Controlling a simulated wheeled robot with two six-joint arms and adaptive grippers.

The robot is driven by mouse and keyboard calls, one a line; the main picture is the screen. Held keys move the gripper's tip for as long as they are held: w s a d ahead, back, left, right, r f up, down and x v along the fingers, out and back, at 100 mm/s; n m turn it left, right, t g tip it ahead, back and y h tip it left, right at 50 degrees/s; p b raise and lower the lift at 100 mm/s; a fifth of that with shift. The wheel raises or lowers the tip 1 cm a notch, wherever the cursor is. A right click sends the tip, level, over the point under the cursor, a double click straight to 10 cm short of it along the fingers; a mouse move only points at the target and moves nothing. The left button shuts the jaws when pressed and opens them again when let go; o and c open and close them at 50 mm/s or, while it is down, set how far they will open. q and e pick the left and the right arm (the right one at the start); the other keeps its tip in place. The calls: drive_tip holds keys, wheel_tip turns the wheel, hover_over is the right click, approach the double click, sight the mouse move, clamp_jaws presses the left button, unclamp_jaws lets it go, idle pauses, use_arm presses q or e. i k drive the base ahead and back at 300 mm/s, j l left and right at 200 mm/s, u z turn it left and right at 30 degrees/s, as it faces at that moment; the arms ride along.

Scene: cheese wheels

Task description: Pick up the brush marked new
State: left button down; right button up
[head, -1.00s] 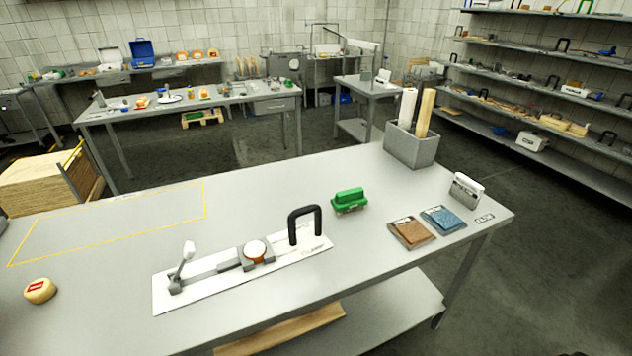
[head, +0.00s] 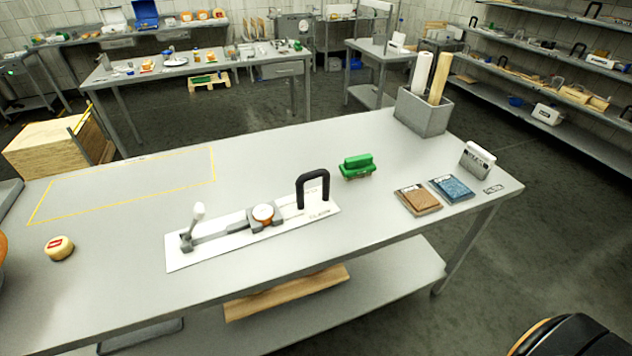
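A green brush (head: 357,167) lies on the grey workbench (head: 290,165), behind and right of the black handle. Near the bench's right end stands a grey block with a white top (head: 478,159). It has dark lettering on its front, too small to read, and I cannot tell whether it is a brush. I can read no "new" mark on anything. Neither of my grippers is in view.
A white board with a clamp and black handle (head: 313,189) is mid-bench. Brown (head: 417,199) and blue (head: 451,188) pads lie right. A grey bin (head: 423,112) holds rolls. A small cheese (head: 59,248) sits left. A dark rounded object (head: 570,338) is at lower right.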

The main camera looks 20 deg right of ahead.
sight(356, 166)
drive_tip(key=l+u, duration=0.15)
drive_tip(key=l, duration=0.45)
drive_tip(key=k+l+u, duration=0.1)
drive_tip(key=l, duration=0.45)
drive_tip(key=k+l+u, duration=0.15)
drive_tip(key=l, duration=0.45)
drive_tip(key=l+u, duration=0.15)
drive_tip(key=l, duration=0.4)
